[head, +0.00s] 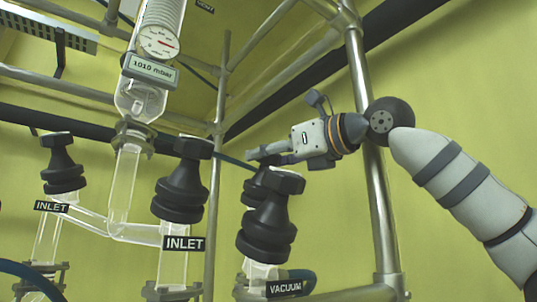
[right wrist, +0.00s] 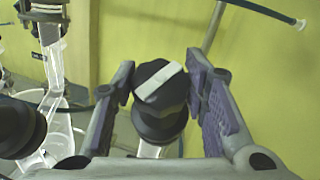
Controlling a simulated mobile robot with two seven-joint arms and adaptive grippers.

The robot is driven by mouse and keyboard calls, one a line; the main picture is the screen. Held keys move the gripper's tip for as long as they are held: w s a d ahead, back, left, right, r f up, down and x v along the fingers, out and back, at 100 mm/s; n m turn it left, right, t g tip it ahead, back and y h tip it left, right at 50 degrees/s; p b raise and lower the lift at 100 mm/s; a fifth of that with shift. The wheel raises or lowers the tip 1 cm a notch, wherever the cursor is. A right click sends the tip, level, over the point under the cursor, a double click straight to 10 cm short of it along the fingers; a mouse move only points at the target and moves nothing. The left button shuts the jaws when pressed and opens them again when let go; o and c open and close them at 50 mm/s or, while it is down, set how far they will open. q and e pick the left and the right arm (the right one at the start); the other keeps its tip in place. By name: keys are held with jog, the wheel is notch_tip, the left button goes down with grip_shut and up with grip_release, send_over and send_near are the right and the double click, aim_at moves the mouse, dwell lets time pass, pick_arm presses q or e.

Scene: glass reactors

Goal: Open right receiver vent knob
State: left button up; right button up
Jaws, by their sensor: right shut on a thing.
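A black ridged knob with a pale bar across its top (right wrist: 160,88) sits between the two fingers of my right gripper (right wrist: 161,72) in the right wrist view. In the head view this knob (head: 256,184) is partly hidden behind the black knob above the VACUUM label (head: 267,222). My right gripper (head: 264,157) reaches in from the right, its fingers at the top of the rear knob, and is shut on it. No vent label is readable, and the pale bar lies on a slant. My left gripper is not in view.
Two black knobs with INLET labels, a left one (head: 62,165) and a middle one (head: 183,180), stand on glass tubes. A gauge (head: 159,41) and a 1010 mbar display (head: 150,69) are above. A metal post (head: 372,200) stands close to my right arm.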

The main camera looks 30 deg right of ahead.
jog(key=shift+r+n+y, duration=0.1)
jog(key=shift+n+y, duration=0.3)
jog(key=shift+y, duration=0.1)
jog(key=o, duration=1.2)
